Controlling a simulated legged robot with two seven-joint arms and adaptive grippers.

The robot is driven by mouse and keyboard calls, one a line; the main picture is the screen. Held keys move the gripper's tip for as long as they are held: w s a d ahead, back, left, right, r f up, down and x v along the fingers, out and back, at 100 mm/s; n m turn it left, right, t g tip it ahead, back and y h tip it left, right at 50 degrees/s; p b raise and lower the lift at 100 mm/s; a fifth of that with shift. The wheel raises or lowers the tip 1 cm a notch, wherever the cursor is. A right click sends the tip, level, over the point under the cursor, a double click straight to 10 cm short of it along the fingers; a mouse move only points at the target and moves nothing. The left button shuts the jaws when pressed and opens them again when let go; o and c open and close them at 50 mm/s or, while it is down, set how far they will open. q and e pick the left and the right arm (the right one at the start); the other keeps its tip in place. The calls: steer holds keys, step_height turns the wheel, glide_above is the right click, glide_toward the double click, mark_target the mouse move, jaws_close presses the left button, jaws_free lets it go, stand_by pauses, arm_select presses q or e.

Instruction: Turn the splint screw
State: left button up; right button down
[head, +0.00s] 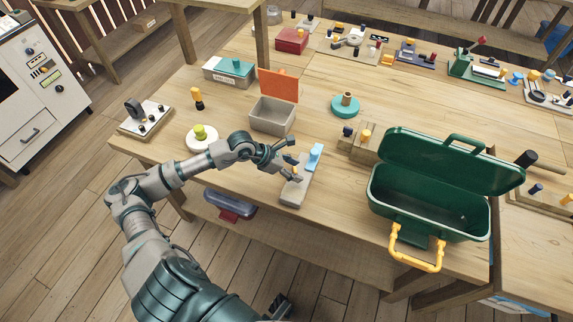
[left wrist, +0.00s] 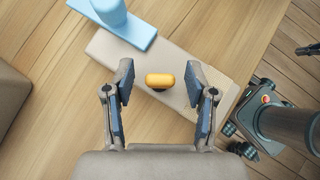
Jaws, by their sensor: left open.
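The splint is a flat beige board (head: 294,192) near the table's front edge, with a light blue upright piece (head: 315,157) at its far end. My left gripper (head: 295,170) is open over the board. Its two fingers (left wrist: 160,88) are on either side of the knob, with a gap on each side. The knob's height relative to the fingertips is hard to tell. My right gripper is in neither view.
A grey box with an orange lid (head: 279,86) stands behind the left gripper. An open green case (head: 430,207) with a yellow handle is to the right. A white disc with a yellow-green knob (head: 199,134) is left.

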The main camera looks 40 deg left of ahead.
arm_select(q)
steer(key=v, duration=1.1)
steer(key=shift+a+r, duration=0.2)
stand_by(0.4)
